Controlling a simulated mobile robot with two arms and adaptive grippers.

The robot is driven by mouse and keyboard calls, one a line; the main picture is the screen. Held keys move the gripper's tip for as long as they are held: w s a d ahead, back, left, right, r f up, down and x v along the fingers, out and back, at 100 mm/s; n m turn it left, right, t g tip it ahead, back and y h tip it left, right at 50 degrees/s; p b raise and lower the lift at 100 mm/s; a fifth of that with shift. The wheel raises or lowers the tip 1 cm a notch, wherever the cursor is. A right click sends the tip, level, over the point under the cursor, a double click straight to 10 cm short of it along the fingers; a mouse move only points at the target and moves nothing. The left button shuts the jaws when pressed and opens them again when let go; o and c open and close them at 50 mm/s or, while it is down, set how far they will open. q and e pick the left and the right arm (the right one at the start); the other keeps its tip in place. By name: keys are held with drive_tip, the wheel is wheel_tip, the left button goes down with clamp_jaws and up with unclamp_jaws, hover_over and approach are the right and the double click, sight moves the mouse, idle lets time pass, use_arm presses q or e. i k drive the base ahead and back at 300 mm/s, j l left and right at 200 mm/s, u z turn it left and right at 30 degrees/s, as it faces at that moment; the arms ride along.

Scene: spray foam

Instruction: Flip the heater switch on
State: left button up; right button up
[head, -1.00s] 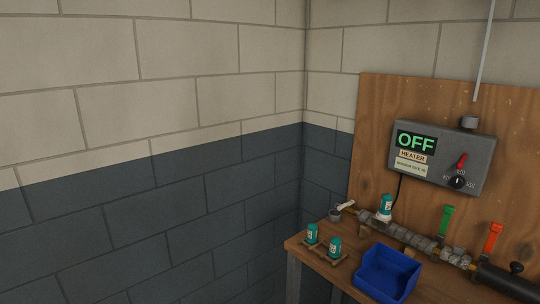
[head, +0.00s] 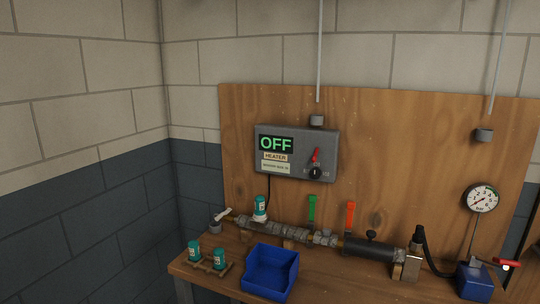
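The heater box (head: 297,152) is a grey case fixed to the wooden backboard. Its display (head: 276,144) reads OFF in green letters, above a label reading HEATER. The heater switch (head: 315,157) is a red lever on the right part of the box, pointing up and slightly right. A black round knob (head: 316,173) sits just below the lever. Neither of my grippers shows in the head view.
A wooden bench carries a pipe run with a green handle (head: 312,210) and an orange handle (head: 350,215). A blue bin (head: 271,272), teal-capped bottles (head: 194,251) and a pressure gauge (head: 481,199) are nearby. The board around the heater box is mostly clear.

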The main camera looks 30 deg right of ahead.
sight(314, 159)
drive_tip(key=i+z, duration=0.1)
drive_tip(key=z, duration=0.25)
drive_tip(key=i+z, duration=0.1)
drive_tip(key=z, duration=0.25)
drive_tip(key=i+z, duration=0.15)
drive_tip(key=z, duration=0.2)
